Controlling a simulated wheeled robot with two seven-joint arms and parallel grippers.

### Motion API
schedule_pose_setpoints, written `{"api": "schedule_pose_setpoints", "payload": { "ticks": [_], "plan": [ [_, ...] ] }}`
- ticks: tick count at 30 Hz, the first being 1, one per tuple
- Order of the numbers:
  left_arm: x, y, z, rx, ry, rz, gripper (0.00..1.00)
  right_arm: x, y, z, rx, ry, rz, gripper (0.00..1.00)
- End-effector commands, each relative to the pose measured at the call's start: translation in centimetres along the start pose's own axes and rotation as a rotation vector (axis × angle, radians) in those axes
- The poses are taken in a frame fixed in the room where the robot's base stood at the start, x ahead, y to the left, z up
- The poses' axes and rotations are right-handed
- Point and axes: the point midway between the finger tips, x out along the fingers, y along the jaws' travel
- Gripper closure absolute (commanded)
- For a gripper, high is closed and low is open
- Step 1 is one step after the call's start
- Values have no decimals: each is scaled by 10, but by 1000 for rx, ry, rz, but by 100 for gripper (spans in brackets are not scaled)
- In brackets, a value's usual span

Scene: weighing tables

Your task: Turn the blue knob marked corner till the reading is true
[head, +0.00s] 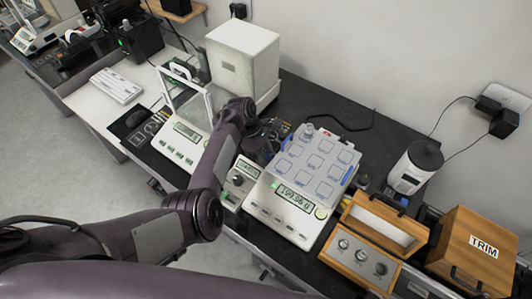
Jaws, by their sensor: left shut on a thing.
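A white balance (285,213) stands on the black bench, with a grey-blue platform (315,163) marked with several square pads. A small metal weight (309,130) stands at the platform's far-left part. The balance display (295,198) is lit and seems to read 199.96, though the digits are small. My left gripper (268,146) reaches down at the platform's far-left side and is shut. Its wrist and fingers hide what it holds, and the blue knob marked corner cannot be made out; it may be in that grip. My right gripper is out of view.
A small unit with a dial (238,180) sits close left of the balance. A glass-shielded balance (181,137) stands farther left. An open wooden weight box (357,255) and a TRIM box (474,252) crowd the right. A white canister (415,167) stands behind them.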

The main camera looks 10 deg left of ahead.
Motion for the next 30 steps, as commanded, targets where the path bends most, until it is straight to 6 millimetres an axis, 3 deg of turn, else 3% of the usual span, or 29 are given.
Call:
{"api": "schedule_pose_setpoints", "payload": {
  "ticks": [18,30],
  "plan": [
    [2,4,0,405,0,-169,93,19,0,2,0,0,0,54],
    [1,5,1,527,-1,-219,93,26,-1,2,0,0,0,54]
  ]
}}
